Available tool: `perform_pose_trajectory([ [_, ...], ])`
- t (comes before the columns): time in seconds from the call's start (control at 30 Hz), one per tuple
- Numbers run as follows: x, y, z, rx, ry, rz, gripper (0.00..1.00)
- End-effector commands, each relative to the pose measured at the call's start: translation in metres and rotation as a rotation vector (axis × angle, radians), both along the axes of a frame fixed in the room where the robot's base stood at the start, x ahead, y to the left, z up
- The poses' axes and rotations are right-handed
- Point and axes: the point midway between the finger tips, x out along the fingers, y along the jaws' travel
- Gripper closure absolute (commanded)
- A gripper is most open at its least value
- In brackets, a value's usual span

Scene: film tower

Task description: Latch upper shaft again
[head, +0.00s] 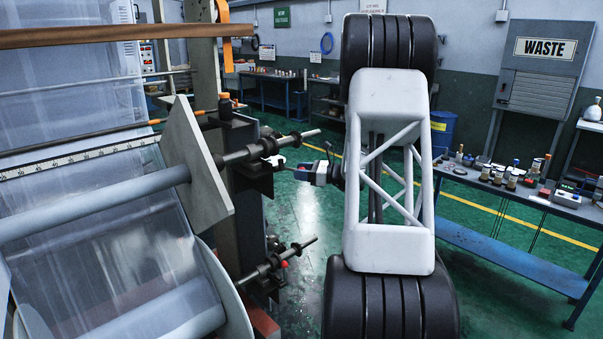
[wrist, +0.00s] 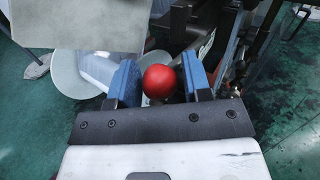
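The upper shaft (head: 262,150) sticks out to the right from its black bracket on the film tower. A small pale latch part (head: 277,161) shows just below it. My gripper (head: 299,173) is at the right of this bracket, below the shaft's free end, pointing left. In the wrist view a round red knob (wrist: 160,81) lies between the blue fingers of my gripper (wrist: 160,84). A narrow gap shows beside the knob on the right, so the fingers look open around it. The knob's lever is mostly hidden.
The lower shaft (head: 287,256) with its own red knob (head: 284,264) sits below. A pale plate (head: 196,165) and a film roller (head: 95,205) stand to the left. A workbench (head: 500,185) with bottles is at the right. Green floor between is clear.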

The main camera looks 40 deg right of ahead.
Motion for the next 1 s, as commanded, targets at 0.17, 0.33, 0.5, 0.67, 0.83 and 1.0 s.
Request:
perform_pose_trajectory([
  [0.17,0.0,0.003,-0.001,0.002,0.002,0.005,0.98],
  [0.33,0.0,0.004,-0.001,0.003,0.005,0.008,1.0],
  [0.5,0.0,0.005,0.001,0.004,0.026,0.01,1.0],
  [0.67,0.002,0.006,0.008,0.001,0.08,0.011,1.0],
  [0.83,0.006,0.007,0.018,0.001,0.178,0.012,1.0],
  [1.0,0.012,0.007,0.033,0.0,0.307,0.013,1.0],
])
